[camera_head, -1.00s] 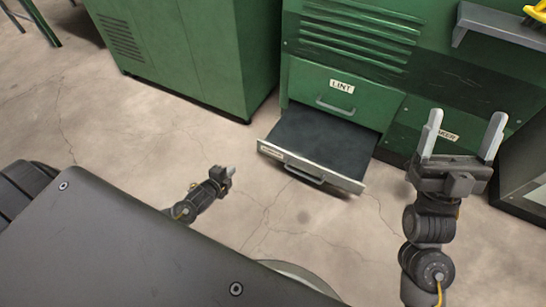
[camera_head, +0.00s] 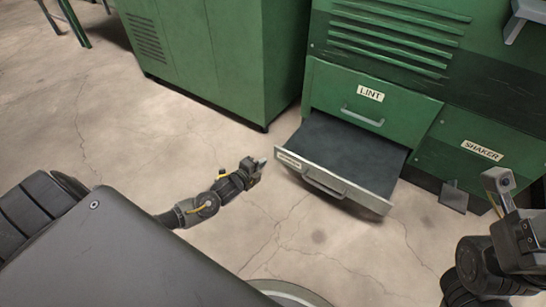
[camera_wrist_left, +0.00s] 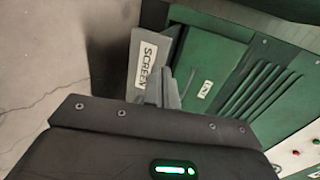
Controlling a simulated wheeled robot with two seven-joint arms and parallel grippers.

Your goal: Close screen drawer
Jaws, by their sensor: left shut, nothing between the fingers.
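The screen drawer (camera_head: 344,155) is pulled out at the bottom of the green cabinet, below the LINT drawer. It has a dark inside and a pale front with a handle. Its front with the SCREEN label (camera_wrist_left: 147,62) also shows in the left wrist view. My left gripper (camera_head: 262,163) is shut and empty, close by the left end of the drawer front. In the wrist view its fingers (camera_wrist_left: 162,88) overlap the drawer front; I cannot tell whether they touch it. My right gripper (camera_head: 498,187) is at the right edge, partly cut off, apart from the drawer.
The LINT drawer (camera_head: 362,95) is closed. A SHAKER panel (camera_head: 480,150) is to its right. A separate green cabinet (camera_head: 210,60) stands left of the drawer. The concrete floor (camera_head: 330,240) in front of the drawer is clear.

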